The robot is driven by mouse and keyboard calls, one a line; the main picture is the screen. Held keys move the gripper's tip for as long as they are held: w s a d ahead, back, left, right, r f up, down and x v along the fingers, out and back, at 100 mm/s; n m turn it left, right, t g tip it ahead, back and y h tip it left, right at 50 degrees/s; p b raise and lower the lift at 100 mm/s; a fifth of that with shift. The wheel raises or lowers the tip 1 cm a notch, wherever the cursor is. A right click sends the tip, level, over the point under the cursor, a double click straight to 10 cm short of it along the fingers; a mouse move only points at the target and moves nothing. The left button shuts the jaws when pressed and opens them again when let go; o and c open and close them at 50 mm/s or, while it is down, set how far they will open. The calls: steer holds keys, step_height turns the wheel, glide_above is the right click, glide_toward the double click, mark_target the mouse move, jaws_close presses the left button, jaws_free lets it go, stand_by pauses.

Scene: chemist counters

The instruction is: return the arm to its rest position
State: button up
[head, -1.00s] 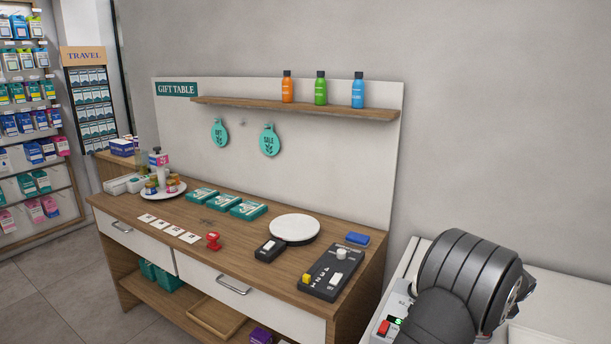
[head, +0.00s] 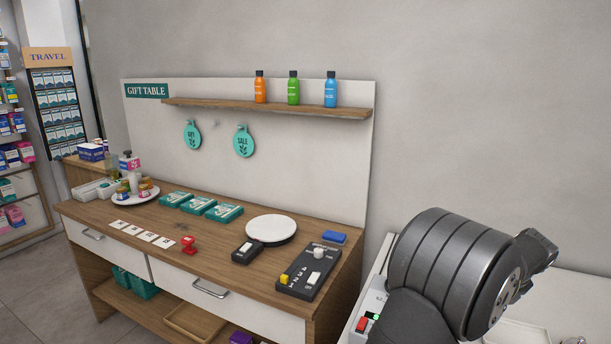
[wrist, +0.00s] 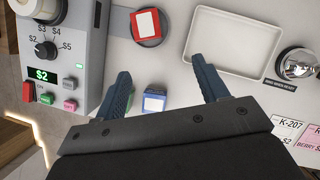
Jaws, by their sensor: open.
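My gripper (wrist: 163,92) shows in the wrist view with its two dark fingers spread apart and nothing between them held. It hangs over a white counter top. In the head view my dark arm (head: 450,265) is folded at the lower right, and the fingers cannot be made out there. Below the fingers, a blue block with a white top (wrist: 154,101) lies on the counter, apart from the fingers as far as I can tell.
A grey dial box (wrist: 65,70) stands left in the wrist view. The gift table (head: 215,255) stands left in the head view.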

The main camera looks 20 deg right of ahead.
steer(key=w+a+r+n+y, duration=0.15)
steer(key=w+a, duration=0.25)
steer(key=w, duration=0.4)
steer(key=w+a+n, duration=0.3)
steer(key=w+a, duration=0.2)
steer(key=w, duration=0.2)
steer(key=w+a+r+n+y, duration=0.15)
steer(key=w+a, duration=0.25)
steer(key=w, duration=0.4)
steer(key=shift+w+a+f+n+g+y, duration=0.35)
steer(key=shift+w+a+f+n, duration=1.1)
steer(key=shift+a, duration=3.05)
steer(key=shift+w+a+f+n+g+y, duration=0.35)
steer(key=shift+w+a+n, duration=1.4)
steer(key=shift+w+a, duration=2.15)
steer(key=shift+w+a+f+n+g+y, duration=0.4)
steer(key=shift+w+a+f+n, duration=0.9)
steer(key=shift+a, duration=3.75)
steer(key=shift+w+r+n, duration=0.3)
steer(key=shift+w+r, duration=0.15)
steer(key=shift+w, duration=0.1)
